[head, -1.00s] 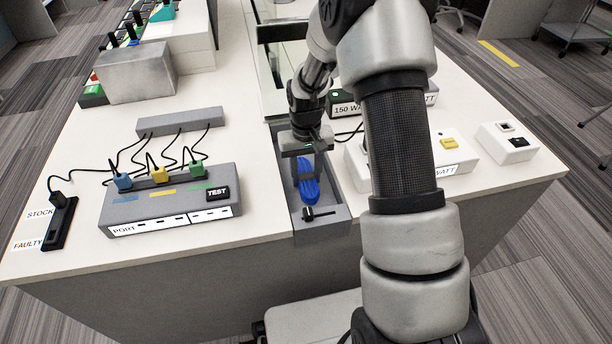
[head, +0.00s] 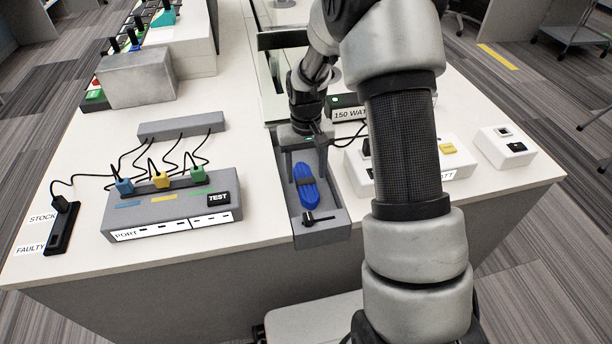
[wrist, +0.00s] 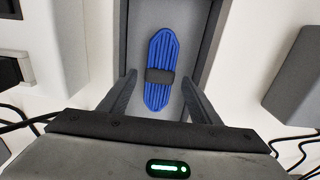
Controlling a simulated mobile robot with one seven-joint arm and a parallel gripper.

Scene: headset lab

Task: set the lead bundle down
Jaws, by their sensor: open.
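The lead bundle (head: 306,184) is a blue coil of leads with a dark band around its middle. It lies in the grey tray (head: 328,229), lengthwise, near a dark T-shaped handle (head: 318,218) at the tray's front. My gripper (head: 303,172) is open, with its fingers pointing down at the tray. In the wrist view the bundle (wrist: 160,50) lies beyond and between the spread fingertips (wrist: 158,85), with clear gaps on both sides.
Left of the tray stands a grey port box (head: 172,211) with blue, yellow and green plugs and a TEST button. A cable bar (head: 181,125) is behind it. White boxes (head: 455,155) stand close on the right, partly hidden by my arm.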

